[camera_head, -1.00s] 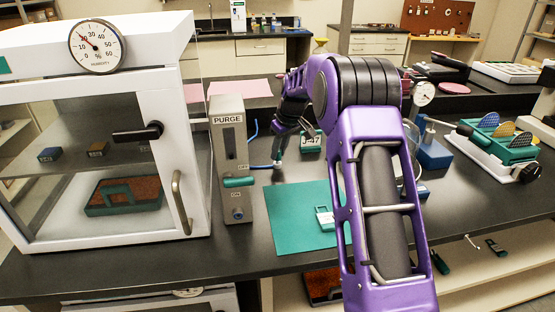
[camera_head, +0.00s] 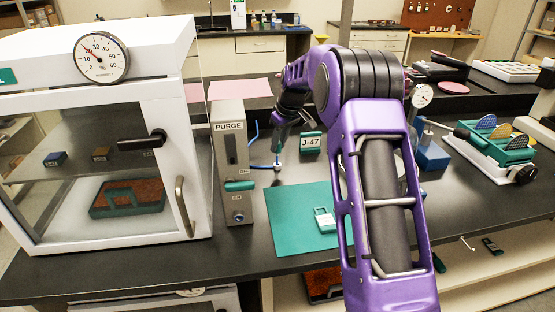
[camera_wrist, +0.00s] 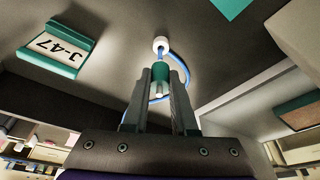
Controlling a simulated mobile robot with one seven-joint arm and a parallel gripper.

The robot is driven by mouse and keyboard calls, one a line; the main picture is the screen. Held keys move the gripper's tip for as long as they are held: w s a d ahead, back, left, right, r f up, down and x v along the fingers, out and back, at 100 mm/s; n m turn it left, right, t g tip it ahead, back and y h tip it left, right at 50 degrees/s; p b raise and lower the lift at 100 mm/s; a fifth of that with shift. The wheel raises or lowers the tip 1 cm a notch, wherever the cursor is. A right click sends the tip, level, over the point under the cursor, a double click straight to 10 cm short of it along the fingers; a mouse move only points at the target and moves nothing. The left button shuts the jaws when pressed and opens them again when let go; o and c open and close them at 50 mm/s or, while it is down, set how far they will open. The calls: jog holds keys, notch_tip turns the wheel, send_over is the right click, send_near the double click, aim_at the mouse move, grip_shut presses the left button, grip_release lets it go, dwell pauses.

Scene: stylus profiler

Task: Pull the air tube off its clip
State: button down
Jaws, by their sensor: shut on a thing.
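The blue air tube (camera_head: 262,167) runs from the grey PURGE unit (camera_head: 229,170) to a small white fitting (camera_head: 277,167) on the black bench, which looks like its clip. In the wrist view the tube (camera_wrist: 182,72) curves around beside the white ring-shaped fitting (camera_wrist: 160,45). My gripper (camera_head: 279,150) points down just above the fitting. In the wrist view my gripper (camera_wrist: 160,88) is shut on a teal collar (camera_wrist: 160,74), which appears to be the tube's end. A short pale stem shows between collar and ring; I cannot tell whether they are joined.
A J-47 holder (camera_head: 310,143) stands close to the right of my gripper. A teal mat (camera_head: 290,220) with a small tagged item (camera_head: 324,219) lies in front. The white glass-doored cabinet (camera_head: 180,130) is at left. A blue-based dial gauge (camera_head: 432,150) stands right.

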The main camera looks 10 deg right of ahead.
dwell(0.4)
notch_tip(320, 180, up, 3)
jog(key=shift+p, duration=1.1)
jog(key=shift+r, duration=0.95)
